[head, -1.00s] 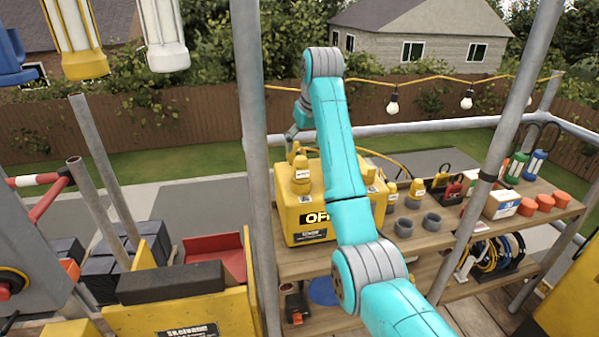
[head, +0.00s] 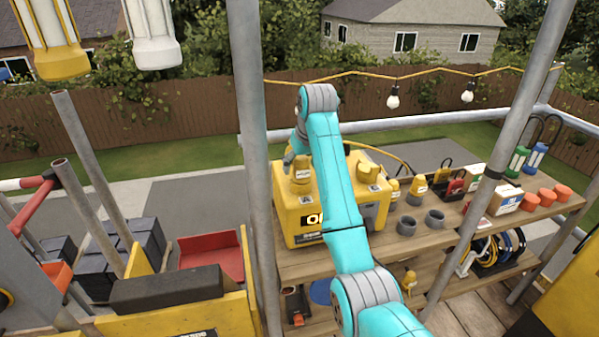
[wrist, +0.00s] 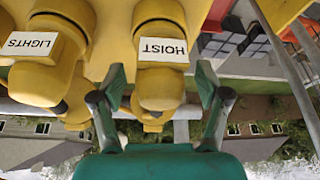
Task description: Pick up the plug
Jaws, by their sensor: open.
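A yellow plug with a white HOIST label (wrist: 162,75) fills the middle of the wrist view. My gripper (wrist: 161,88) is open, with one finger on each side of this plug in the picture. I cannot tell whether the fingers touch it. A second yellow plug, labelled LIGHTS (wrist: 35,65), is to its left. In the head view, my gripper (head: 292,157) is at the top of the yellow box (head: 300,222), close to a yellow plug (head: 300,174) on its left side. My arm hides part of the box and its OFF lettering.
A grey upright pole (head: 250,150) is close to the box's left. A pipe rail (head: 430,124) and string lights (head: 393,98) run behind.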

